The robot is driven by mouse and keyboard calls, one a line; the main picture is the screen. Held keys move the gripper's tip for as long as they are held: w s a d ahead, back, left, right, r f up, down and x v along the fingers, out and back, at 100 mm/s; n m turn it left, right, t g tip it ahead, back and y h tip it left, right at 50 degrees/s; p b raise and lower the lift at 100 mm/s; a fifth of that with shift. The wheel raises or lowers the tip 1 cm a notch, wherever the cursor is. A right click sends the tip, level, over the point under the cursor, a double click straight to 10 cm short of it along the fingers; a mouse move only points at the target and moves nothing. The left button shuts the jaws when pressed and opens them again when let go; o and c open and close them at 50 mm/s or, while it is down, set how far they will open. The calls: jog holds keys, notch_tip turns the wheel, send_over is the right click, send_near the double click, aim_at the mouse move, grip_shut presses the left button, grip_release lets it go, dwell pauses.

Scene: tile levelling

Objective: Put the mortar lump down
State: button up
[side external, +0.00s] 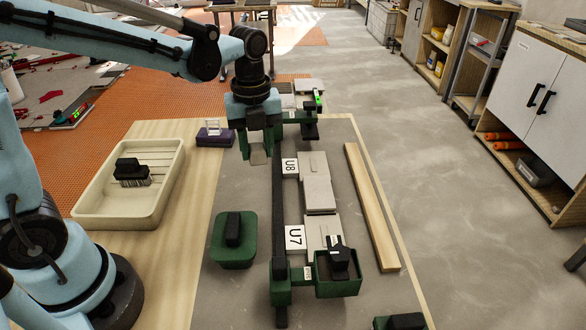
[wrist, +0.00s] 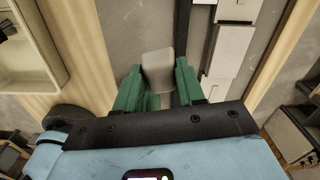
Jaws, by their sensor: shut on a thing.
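The mortar lump (wrist: 158,68) is a grey block with rounded edges, held between the green fingers of my gripper (wrist: 158,90) in the wrist view. In the side external view my gripper (side external: 257,148) points down at the far part of the grey work surface, left of the dark rail. The lump (side external: 258,157) shows there as a small grey piece between the fingers. I cannot tell whether its underside touches the surface. Two pale tiles (side external: 316,182) lie right of the rail, beside white labels U8 (side external: 290,167) and U7 (side external: 295,237).
A cream tray (side external: 88,212) with a black brush (side external: 132,172) stands at left. A green block with a black handle (side external: 233,240) stands near the rail. A green box (side external: 338,285) sits at the rail's near end. A wooden strip (side external: 371,210) lies right. A purple block (side external: 215,138) stands left of my gripper.

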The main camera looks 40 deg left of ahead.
jog(key=shift+m, duration=0.7)
jog(key=s+d, duration=1.2)
jog(key=s, duration=0.1)
jog(key=shift+s+d+f, duration=0.2)
jog(key=shift+d, duration=0.15)
send_over(226, 312)
jog(key=f, duration=0.2)
jog(key=shift+m, duration=0.3)
jog(key=shift+f, duration=3.95)
jog(key=shift+f, duration=0.1)
jog(key=o, duration=1.1)
